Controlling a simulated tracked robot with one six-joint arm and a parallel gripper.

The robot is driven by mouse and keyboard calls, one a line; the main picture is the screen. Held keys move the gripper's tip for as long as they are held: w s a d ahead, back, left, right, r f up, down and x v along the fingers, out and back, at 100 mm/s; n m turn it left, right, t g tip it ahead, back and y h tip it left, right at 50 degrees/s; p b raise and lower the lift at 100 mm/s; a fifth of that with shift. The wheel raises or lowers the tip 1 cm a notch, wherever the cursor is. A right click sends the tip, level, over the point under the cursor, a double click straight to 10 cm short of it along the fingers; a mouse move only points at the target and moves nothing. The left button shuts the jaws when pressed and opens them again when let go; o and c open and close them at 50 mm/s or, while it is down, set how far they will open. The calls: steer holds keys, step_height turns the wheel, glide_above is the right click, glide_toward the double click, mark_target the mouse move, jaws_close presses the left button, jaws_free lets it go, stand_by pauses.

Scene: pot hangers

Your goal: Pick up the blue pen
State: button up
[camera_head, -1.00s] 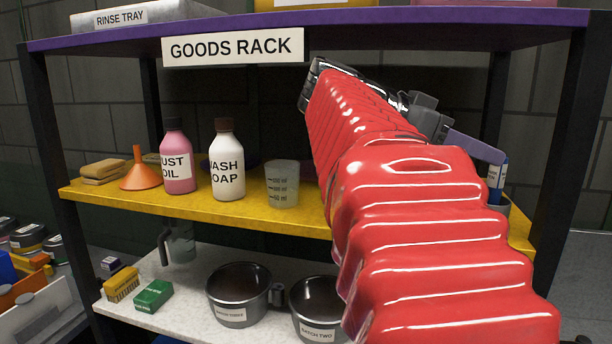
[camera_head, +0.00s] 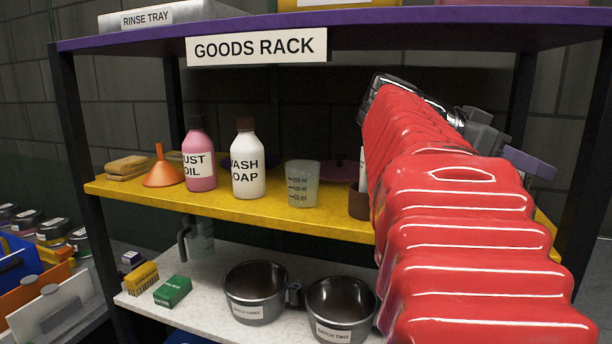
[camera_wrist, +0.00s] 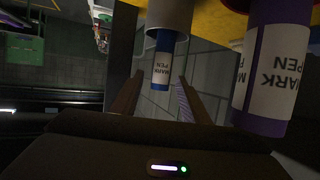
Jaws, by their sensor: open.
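The blue pen (camera_wrist: 163,62), with a white label, shows in the wrist view, which is turned upside down. It stands in a pale cup (camera_wrist: 170,16). My gripper (camera_wrist: 157,80) is open, and the pen appears between its two fingers, near the tips. I cannot tell how far the pen lies from them, but it is not gripped.
On the yellow shelf (camera_head: 240,208) stand a brown cup (camera_head: 359,203), a measuring beaker (camera_head: 302,185), a white bottle (camera_head: 248,165), a pink bottle (camera_head: 199,160) and an orange funnel (camera_head: 163,170).

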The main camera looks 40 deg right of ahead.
steer(key=shift+s+d+f, duration=0.1)
steer(key=shift+s+d, duration=0.05)
steer(key=shift+c, duration=0.3)
jaws_close()
stand_by(0.5)
